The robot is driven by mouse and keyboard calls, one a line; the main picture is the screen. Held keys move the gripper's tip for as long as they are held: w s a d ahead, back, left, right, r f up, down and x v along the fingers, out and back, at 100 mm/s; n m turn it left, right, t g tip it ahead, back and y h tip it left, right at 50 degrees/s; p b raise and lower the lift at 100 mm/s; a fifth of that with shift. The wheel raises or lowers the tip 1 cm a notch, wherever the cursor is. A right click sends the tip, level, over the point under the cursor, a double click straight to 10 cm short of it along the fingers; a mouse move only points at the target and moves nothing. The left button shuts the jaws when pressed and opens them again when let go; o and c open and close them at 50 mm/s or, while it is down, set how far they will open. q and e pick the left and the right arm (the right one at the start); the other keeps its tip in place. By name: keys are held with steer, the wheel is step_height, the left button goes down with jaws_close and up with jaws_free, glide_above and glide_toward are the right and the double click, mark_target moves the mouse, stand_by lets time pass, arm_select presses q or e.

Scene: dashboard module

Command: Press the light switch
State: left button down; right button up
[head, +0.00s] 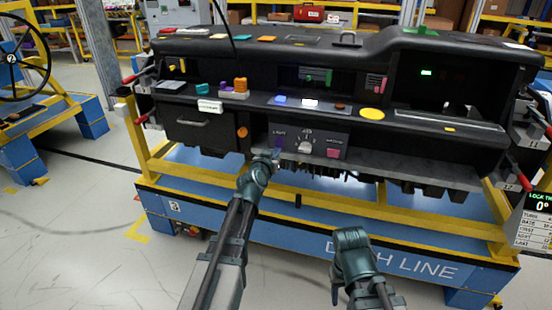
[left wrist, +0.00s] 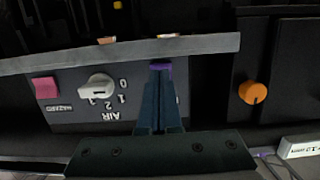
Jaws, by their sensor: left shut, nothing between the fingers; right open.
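The light switch (head: 278,142) is a small purple piece on the left of the dashboard's control panel, beside the word LIGHT. In the left wrist view, which is upside down, only a purple strip of the switch (left wrist: 161,66) shows past my fingertips. My left gripper (head: 274,154) is shut and empty, its tips at the switch. In the left wrist view the shut fingers (left wrist: 159,76) cover most of the switch and its label. I cannot tell whether they touch it. My right gripper (head: 350,238) is low in front of the dashboard frame, away from the panel, and open.
Right of the switch are a white AIR knob (head: 305,147) and a pink hazard button (head: 333,153). An orange knob (head: 242,132) is to the left. A grey ledge (left wrist: 215,44) runs along the panel's edge. The dashboard (head: 480,75) sits on a blue and yellow frame (head: 300,222).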

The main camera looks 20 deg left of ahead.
arm_select(q)
steer(key=shift+w+f, duration=0.1)
steer(key=shift+w, duration=0.3)
arm_select(e)
steer(key=shift+w+d, duration=0.1)
steer(key=shift+d, duration=0.05)
steer(key=shift+f, duration=0.1)
